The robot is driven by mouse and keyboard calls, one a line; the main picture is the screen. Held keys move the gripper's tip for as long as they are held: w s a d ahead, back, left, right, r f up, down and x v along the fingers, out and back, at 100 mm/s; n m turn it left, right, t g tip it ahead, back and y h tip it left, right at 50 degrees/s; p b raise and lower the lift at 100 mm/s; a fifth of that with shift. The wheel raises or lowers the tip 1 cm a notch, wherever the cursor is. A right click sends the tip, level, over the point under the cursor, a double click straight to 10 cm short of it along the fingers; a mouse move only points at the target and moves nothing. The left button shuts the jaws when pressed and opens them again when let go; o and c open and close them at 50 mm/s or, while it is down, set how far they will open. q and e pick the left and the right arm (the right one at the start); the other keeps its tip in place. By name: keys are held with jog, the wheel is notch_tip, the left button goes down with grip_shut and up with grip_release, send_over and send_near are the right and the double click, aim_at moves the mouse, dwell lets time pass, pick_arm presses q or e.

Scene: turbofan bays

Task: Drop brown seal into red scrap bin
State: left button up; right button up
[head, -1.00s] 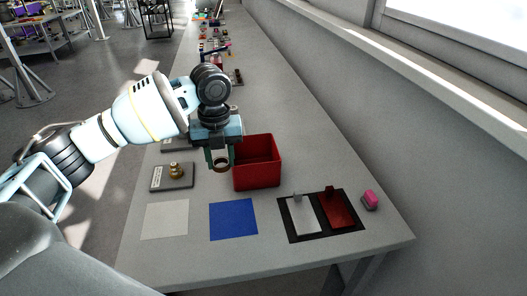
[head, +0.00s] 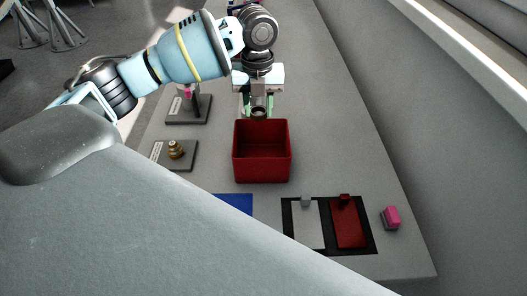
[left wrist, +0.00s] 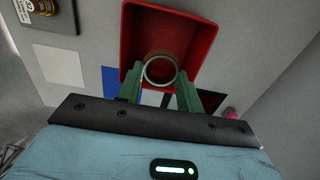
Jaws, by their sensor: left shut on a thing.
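The brown seal (left wrist: 161,69), a ring, is held between the green fingers of my left gripper (left wrist: 160,82). In the head view the left gripper (head: 257,108) is at the back edge of the red scrap bin, with the seal (head: 258,113) low between its fingers. The open red bin (head: 262,169) stands on the bench, and its visible inside is empty. In the left wrist view the seal overlaps the bin (left wrist: 205,24); its exact height over the rim is hard to tell. My right gripper is not in view.
A grey plate with a brass fitting (head: 175,150) lies left of the bin, and another grey stand (head: 203,109) is behind it. A blue square (head: 234,203), a black mat with white and red tags (head: 348,226) and a pink block (head: 391,216) lie in front.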

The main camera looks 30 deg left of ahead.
aim_at(259, 123)
pick_arm(q)
notch_tip(259, 123, down, 6)
jog(key=shift+w+r+b, duration=0.1)
jog(key=shift+b, duration=0.55)
jog(key=o, duration=1)
jog(key=shift+o, duration=0.2)
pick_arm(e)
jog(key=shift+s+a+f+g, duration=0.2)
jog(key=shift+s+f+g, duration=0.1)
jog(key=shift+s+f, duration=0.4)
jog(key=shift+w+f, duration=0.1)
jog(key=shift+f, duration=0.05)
pick_arm(q)
notch_tip(259, 123, up, 8)
